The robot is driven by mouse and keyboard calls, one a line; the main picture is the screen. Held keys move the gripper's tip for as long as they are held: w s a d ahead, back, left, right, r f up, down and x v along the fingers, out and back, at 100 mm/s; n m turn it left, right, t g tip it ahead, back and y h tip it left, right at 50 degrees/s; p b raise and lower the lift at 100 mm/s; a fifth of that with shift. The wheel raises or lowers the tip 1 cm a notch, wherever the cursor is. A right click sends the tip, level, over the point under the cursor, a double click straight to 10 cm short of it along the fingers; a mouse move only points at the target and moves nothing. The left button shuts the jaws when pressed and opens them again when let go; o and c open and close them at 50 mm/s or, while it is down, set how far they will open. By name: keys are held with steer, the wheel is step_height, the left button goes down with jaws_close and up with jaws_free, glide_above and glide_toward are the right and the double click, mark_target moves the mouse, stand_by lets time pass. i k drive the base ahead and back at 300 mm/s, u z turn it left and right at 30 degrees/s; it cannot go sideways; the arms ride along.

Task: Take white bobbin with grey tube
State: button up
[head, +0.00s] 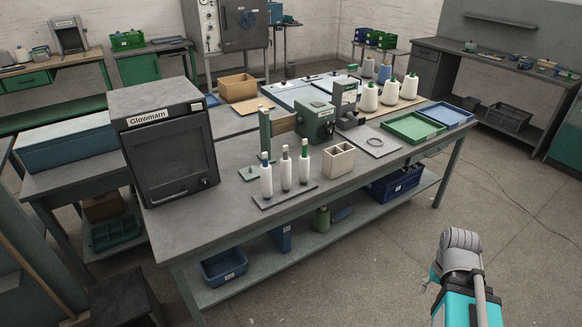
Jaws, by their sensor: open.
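Three white bobbins stand upright in a row on a thin dark plate (272,202) near the front edge of the workbench. The middle bobbin (286,173) appears to have a grey tube end at its top. The left bobbin (266,179) has a blue tube end and the right bobbin (304,166) a green one. The bobbins stand close together, with narrow gaps between them. My gripper is not in view. Only part of my own arm shows at the lower right, over the floor and well away from the bobbins.
A beige divided box (339,160) stands right of the bobbins, a green winding machine (316,122) behind them. The black Glowmarn cabinet (171,152) is at left. Green (413,127) and blue (446,115) trays lie at right. Floor in front of the workbench is clear.

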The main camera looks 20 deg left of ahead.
mark_target(286, 162)
steer(key=u, duration=0.5)
steer(key=i, duration=0.85)
steer(key=u, duration=0.7)
